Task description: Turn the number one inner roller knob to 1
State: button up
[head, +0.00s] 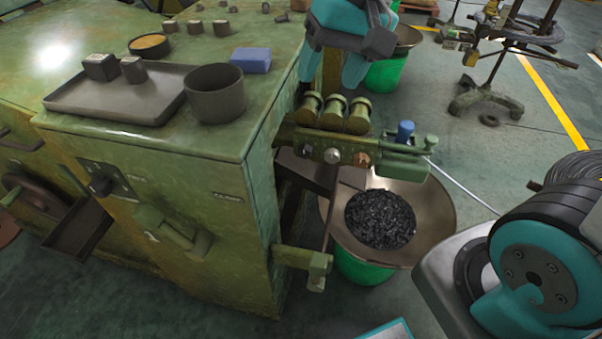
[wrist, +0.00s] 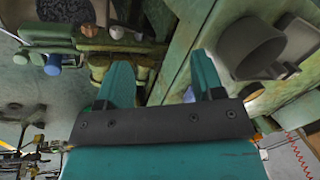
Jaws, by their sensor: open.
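Three short olive-brass roller cylinders (head: 333,113) stand side by side on a bracket at the right end of the green machine. Below them, a round silver knob (head: 332,156) and a copper-coloured one (head: 361,160) sit on the bracket's front face. No number is readable, so I cannot tell which is number one. My gripper (head: 331,76) is open and empty above and behind the cylinders, near the machine's top right edge. In the wrist view its fingers (wrist: 161,62) are spread apart, with the cylinders partly hidden behind the left finger.
The machine top holds a grey tray (head: 75,104), a dark cup (head: 215,105) and a blue block (head: 251,60). A blue-capped part (head: 405,131) stands right of the rollers. A wide pan of dark pieces (head: 337,232) sits below.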

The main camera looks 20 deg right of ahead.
aim_at(306, 147)
jog(key=w+d+f+m+b, duration=0.5)
jog(key=w+f+b, duration=0.1)
jog(key=w+f, duration=0.25)
jog(key=shift+m+h, duration=0.3)
jog(key=shift+h, duration=0.1)
jog(key=b+x, duration=0.1)
jog(key=x, duration=0.5)
jog(key=b+x, duration=0.1)
jog(key=x, duration=0.4)
jog(key=b+x, duration=0.1)
jog(key=x, duration=0.5)
jog(key=shift+w+a+f, duration=0.25)
jog(key=shift+w+a, duration=0.05)
jog(key=shift+w, duration=0.05)
